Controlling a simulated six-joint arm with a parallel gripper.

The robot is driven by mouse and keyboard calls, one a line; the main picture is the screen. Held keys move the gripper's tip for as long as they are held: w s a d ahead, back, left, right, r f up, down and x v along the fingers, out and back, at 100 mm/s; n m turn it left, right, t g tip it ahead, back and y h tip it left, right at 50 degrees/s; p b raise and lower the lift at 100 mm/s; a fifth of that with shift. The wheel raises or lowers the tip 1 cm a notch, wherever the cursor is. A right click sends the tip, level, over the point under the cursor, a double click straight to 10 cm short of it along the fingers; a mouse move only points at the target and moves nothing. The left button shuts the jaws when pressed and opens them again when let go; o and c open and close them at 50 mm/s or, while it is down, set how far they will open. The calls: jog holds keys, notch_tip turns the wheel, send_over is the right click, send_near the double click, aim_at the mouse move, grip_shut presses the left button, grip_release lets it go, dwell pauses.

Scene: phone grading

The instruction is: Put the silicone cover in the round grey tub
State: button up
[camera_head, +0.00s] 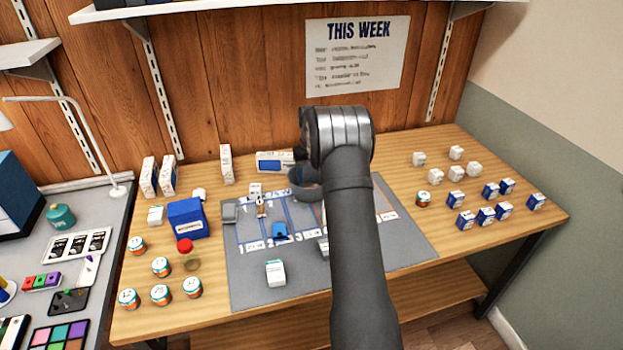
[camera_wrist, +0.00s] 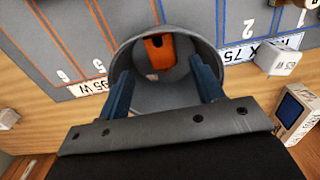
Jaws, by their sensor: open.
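The round grey tub (camera_wrist: 222,70) is below my gripper in the wrist view. It also shows in the head view (camera_head: 304,190) at the back of the grey mat, partly hidden by my arm. An orange piece with a dark notch (camera_wrist: 160,56), which looks like the silicone cover, is inside the tub against its far side. My gripper (camera_wrist: 162,72) is open, its two blue fingers apart over the tub's opening. Nothing is between the fingers. In the head view my gripper is hidden behind my arm.
The grey mat (camera_head: 255,285) has numbered lanes, with a blue item (camera_head: 280,231) and a white box (camera_head: 275,273) on it. A blue box (camera_head: 187,218) and several jars stand at left. Several small white and blue boxes stand at right. The table's front right is clear.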

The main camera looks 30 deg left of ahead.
notch_tip(320, 180, up, 11)
jog(key=shift+r, duration=0.15)
dwell(0.4)
notch_tip(320, 180, down, 13)
jog(key=shift+f, duration=0.2)
jog(key=shift+r, duration=0.5)
